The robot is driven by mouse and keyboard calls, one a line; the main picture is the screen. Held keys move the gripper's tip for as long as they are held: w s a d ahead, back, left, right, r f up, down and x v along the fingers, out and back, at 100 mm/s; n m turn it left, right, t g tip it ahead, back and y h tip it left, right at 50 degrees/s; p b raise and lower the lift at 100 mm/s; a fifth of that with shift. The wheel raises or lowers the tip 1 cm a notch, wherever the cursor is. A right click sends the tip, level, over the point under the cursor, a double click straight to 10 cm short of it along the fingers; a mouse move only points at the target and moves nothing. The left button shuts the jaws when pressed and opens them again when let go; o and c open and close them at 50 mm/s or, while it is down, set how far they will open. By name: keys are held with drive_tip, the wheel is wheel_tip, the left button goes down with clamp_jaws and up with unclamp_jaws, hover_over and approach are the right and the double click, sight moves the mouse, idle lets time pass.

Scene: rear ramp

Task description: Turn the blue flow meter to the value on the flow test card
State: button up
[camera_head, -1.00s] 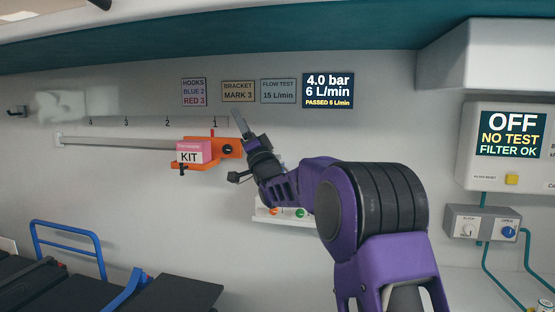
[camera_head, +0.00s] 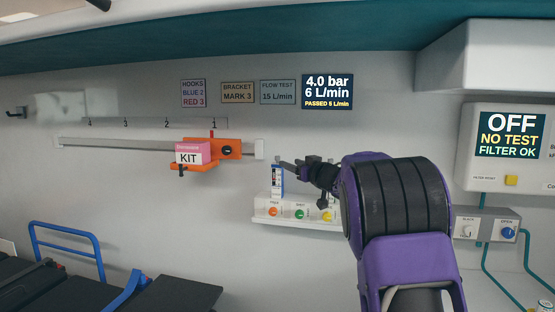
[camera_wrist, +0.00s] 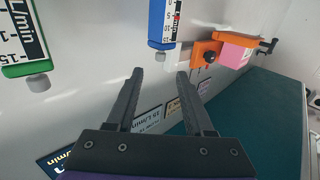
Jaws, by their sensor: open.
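The blue flow meter (camera_head: 277,181) stands on the wall panel in the head view, partly behind my gripper. It also shows at the top of the wrist view (camera_wrist: 158,22), with a scale, a red mark and a grey knob (camera_wrist: 165,46) at its end. The flow test card (camera_head: 278,91) on the wall reads 15 L/min. My gripper (camera_head: 284,163) is at the blue meter's upper end in the head view. In the wrist view its two fingers (camera_wrist: 158,75) are apart with nothing between them, short of the knob and not touching it.
A green flow meter (camera_wrist: 30,70) with its own knob is at the wrist view's left. An orange bracket (camera_head: 227,149) with a pink kit box (camera_head: 190,154) sits on the rail to the left. A display (camera_head: 328,91) reads 4.0 bar, 6 L/min. Coloured outlets line the panel below.

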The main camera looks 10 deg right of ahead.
sight(279, 159)
drive_tip(key=p+x, duration=0.1)
drive_tip(key=x, duration=0.8)
drive_tip(key=shift+w+a, duration=0.15)
drive_tip(key=shift+w, duration=0.15)
clamp_jaws()
